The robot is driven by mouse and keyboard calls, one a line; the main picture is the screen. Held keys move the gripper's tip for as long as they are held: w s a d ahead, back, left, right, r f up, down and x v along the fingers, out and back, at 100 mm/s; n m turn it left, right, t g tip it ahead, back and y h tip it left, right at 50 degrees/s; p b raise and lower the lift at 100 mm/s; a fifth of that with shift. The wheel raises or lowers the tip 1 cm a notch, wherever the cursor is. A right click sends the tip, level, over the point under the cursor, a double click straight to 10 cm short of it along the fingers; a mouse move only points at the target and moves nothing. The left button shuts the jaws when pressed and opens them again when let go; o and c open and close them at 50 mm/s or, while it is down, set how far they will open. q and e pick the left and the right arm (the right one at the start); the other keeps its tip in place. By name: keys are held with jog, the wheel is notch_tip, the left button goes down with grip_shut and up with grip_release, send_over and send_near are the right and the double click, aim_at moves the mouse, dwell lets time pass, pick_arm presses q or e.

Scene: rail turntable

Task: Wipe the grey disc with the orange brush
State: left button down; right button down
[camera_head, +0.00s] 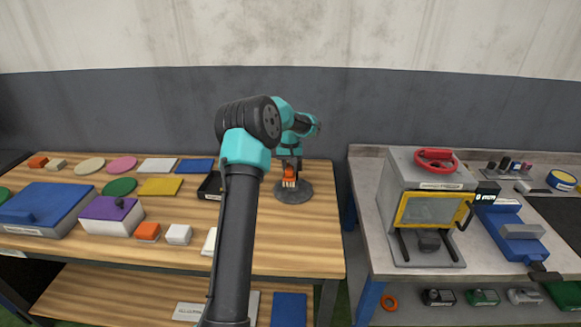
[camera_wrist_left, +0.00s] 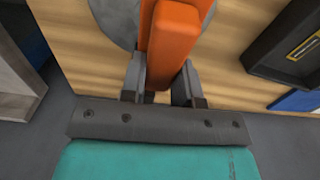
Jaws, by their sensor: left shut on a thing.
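The grey disc (camera_head: 305,190) lies on the wooden bench near its right end. The orange brush (camera_head: 290,183) stands over the disc, its bristle end showing pale in the head view. My left gripper (camera_head: 289,172) is shut on the brush above the disc. In the left wrist view the orange brush (camera_wrist_left: 172,40) is between the two fingers (camera_wrist_left: 160,85), with the grey disc (camera_wrist_left: 118,18) behind it. I cannot tell whether the brush touches the disc. My right gripper is not in view.
A black tray (camera_head: 209,186) is left of the disc, partly hidden by my left arm. Coloured discs, plates and blocks cover the bench's left part, including a purple-lidded box (camera_head: 111,214). A gap separates the bench from a grey counter with an oven-like box (camera_head: 428,205).

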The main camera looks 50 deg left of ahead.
pick_arm(q)
jog(key=shift+a+r, duration=0.1)
jog(key=shift+r, duration=3.95)
